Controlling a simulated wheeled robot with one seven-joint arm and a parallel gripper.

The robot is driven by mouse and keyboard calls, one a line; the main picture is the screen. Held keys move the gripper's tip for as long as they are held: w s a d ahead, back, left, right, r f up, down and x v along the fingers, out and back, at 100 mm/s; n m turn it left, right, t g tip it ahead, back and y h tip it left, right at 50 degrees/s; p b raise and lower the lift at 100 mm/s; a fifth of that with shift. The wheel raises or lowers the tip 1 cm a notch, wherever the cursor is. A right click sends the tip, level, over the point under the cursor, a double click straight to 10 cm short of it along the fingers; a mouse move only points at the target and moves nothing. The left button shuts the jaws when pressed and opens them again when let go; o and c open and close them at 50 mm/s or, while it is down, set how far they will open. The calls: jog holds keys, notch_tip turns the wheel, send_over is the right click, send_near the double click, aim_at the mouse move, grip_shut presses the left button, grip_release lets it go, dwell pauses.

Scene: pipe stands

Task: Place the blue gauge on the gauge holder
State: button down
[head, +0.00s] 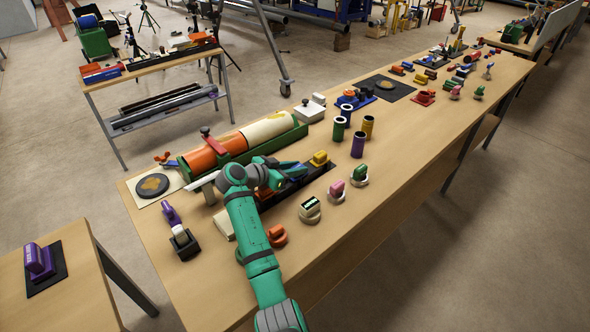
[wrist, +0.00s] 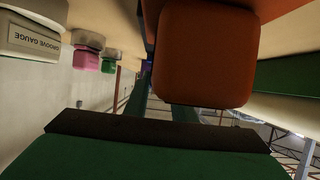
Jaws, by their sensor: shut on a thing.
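The blue gauge (head: 290,169) shows as a small blue patch at my gripper's fingertips in the head view. My gripper (head: 281,178) is shut on it, low over a long dark holder (head: 317,173) on the bench. The fingers hide much of the gauge, and I cannot tell whether it touches the holder. A yellow gauge (head: 320,158) sits at the holder's far end. An orange gauge (head: 265,193) is partly hidden beside my arm. In the wrist view, an orange block (wrist: 207,55) fills the upper middle, close to the camera.
An orange and cream pipe (head: 217,151) lies in a green stand behind my gripper. A groove gauge (head: 310,209), a pink-topped gauge (head: 335,190) and a green one (head: 360,174) stand in front. Green, purple and yellow cylinders stand to the right.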

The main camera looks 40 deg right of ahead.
jog(key=shift+a+f, duration=0.1)
jog(key=shift+f, duration=0.15)
jog(key=c, duration=1.4)
grip_release()
jog(key=shift+w, duration=0.15)
jog(key=shift+w+a, duration=0.1)
jog(key=v, duration=0.9)
jog(key=shift+a+r, duration=0.15)
jog(key=shift+r, duration=0.05)
jog(key=shift+a+r, duration=0.2)
jog(key=shift+a, duration=0.45)
